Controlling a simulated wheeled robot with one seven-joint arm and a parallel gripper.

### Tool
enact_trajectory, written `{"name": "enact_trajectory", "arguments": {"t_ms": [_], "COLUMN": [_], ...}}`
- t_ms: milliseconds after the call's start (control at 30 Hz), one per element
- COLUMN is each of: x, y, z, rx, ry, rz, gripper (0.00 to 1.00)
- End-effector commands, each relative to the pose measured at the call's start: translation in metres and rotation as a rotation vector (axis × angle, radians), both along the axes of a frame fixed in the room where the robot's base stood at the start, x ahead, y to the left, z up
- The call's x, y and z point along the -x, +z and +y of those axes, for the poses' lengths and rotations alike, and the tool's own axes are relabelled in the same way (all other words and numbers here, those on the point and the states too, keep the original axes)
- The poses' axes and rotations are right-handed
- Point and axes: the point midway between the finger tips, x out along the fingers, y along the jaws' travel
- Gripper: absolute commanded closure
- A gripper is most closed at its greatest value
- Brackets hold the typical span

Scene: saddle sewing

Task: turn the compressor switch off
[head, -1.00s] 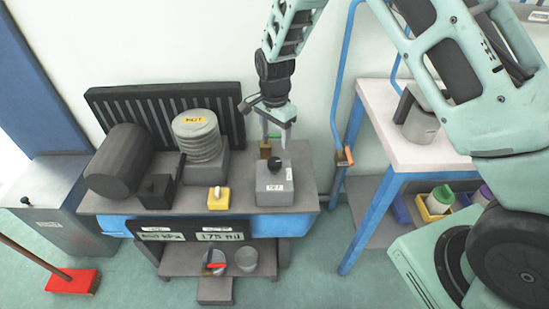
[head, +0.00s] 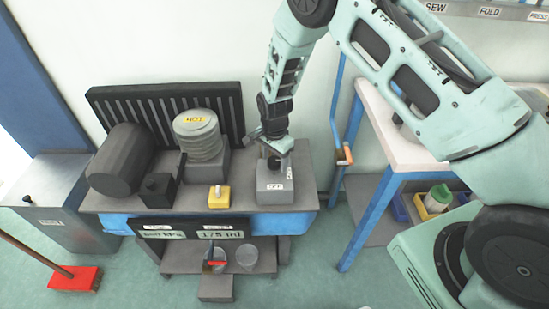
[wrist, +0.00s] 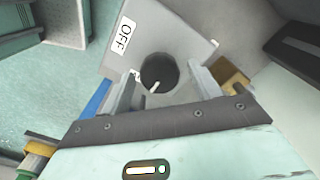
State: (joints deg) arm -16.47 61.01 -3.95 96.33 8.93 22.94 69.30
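A grey switch box (head: 283,188) stands at the right end of the bench, with small white labels on it. In the wrist view its top (wrist: 172,30) carries an OFF label (wrist: 123,37) and a round black knob (wrist: 158,70). The knob's white pointer mark faces the lower edge of that view, away from the OFF label. My gripper (wrist: 161,76) is open, pointing down over the box, with one finger on each side of the knob and a visible gap on both sides. In the head view my gripper (head: 274,158) mostly hides the knob.
A yellow box with a white toggle (head: 218,198) sits left of the switch box. Behind are a coiled cylinder (head: 198,140) and a dark tank (head: 120,160). A brown block (wrist: 232,77) lies close to one finger. Two displays (head: 190,227) hang on the bench front.

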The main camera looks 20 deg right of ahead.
Motion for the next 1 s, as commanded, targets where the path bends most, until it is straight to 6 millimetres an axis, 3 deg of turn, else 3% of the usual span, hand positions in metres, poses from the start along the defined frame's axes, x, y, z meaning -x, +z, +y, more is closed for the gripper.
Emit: {"name": "enact_trajectory", "arguments": {"t_ms": [33,133,567,1000], "x": [0.0,0.0,-0.0001,-0.0003], "y": [0.0001,0.0002,0.0001,-0.0004], "z": [0.0,0.0,0.0,0.0001], "rx": [0.0,0.0,0.0,-0.001], "ry": [0.0,0.0,0.062,0.412], "rz": [0.0,0.0,0.0,0.0], "gripper": [0.53,0.8,0.81,0.81]}}
